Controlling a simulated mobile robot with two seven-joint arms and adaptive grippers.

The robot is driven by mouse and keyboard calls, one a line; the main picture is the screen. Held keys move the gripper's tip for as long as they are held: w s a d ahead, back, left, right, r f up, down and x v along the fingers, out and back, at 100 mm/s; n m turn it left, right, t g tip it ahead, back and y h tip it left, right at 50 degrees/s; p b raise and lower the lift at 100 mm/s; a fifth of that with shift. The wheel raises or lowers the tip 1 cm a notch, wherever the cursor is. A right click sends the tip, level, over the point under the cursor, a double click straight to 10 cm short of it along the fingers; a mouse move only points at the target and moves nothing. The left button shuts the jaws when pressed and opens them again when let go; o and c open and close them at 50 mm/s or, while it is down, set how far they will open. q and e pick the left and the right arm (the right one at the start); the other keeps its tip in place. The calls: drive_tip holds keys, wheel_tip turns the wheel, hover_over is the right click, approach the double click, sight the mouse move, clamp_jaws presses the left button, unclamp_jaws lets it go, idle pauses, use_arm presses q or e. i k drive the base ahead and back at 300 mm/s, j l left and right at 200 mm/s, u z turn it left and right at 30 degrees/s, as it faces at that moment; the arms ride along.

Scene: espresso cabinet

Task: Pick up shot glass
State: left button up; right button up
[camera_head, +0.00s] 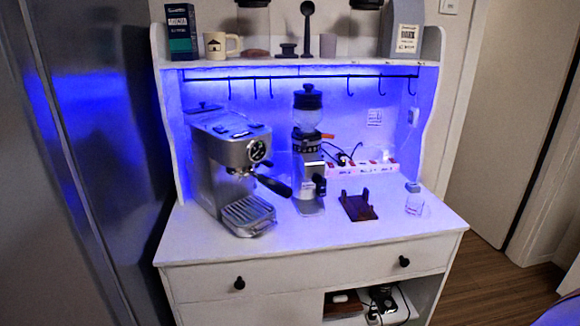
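A small clear shot glass (414,205) stands upright on the right part of the white cabinet top (330,242), near its right edge. It is to the right of a dark brown wooden stand (358,206). Nothing touches the glass, and its whole outline shows. Neither of my grippers is in the picture.
A silver espresso machine (232,165) with a black-handled portafilter stands at the left. A coffee grinder (308,150) stands mid-counter. A power strip (362,168) with plugs and cables lies behind the stand. A hook rail and loaded shelf are above. The front right counter is clear.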

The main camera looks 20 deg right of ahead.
sight(414, 205)
drive_tip(key=z, duration=1.65)
